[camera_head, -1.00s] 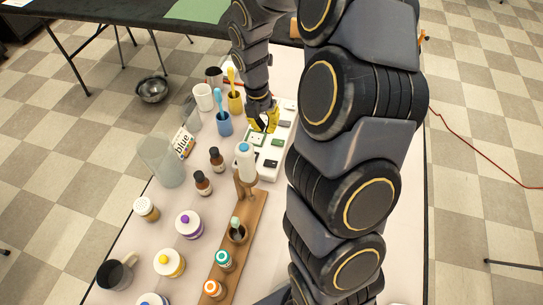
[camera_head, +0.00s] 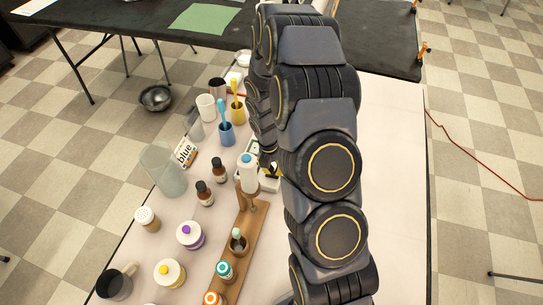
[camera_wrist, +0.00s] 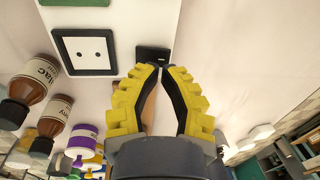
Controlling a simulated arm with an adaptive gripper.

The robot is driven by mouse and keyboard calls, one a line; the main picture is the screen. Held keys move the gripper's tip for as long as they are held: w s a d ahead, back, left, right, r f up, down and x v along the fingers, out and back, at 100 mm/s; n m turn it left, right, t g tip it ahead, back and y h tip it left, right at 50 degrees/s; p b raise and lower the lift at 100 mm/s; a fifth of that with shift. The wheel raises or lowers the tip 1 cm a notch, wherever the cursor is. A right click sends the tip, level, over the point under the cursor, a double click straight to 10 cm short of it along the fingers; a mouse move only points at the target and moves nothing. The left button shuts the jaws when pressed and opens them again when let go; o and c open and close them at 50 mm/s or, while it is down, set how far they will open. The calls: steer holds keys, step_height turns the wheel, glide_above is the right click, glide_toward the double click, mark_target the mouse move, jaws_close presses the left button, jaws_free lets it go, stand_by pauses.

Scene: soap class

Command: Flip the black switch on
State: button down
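The black switch (camera_wrist: 152,54) is a small dark rectangle on the white panel (camera_wrist: 120,20) in the wrist view. My gripper (camera_wrist: 160,67) has yellow ridged fingers with dark inner pads. Its fingertips meet just below the switch in the picture, with nothing visible between them; I cannot tell if they touch the switch. In the head view a bit of yellow finger (camera_head: 274,170) shows over the near end of the white panel (camera_head: 270,183), and my arm hides most of the panel. The switch's position, on or off, cannot be told.
A black-framed socket (camera_wrist: 83,52) sits left of the switch. A bottle with a blue cap (camera_head: 247,165) stands close left of my gripper, with brown bottles (camera_head: 205,194) and a wooden board (camera_head: 240,240) nearby. The table's right side (camera_head: 385,190) is clear.

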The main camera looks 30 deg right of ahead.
steer(key=shift+f, duration=0.65)
steer(key=shift+d, duration=0.1)
steer(key=shift+s+d+f+t+y, duration=0.1)
steer(key=shift+f+t+y, duration=0.25)
steer(key=shift+t+y, duration=0.05)
steer(key=shift+w+a+r, duration=0.2)
steer(key=shift+w+a, duration=0.3)
steer(key=shift+a, duration=0.15)
steer(key=shift+r, duration=0.1)
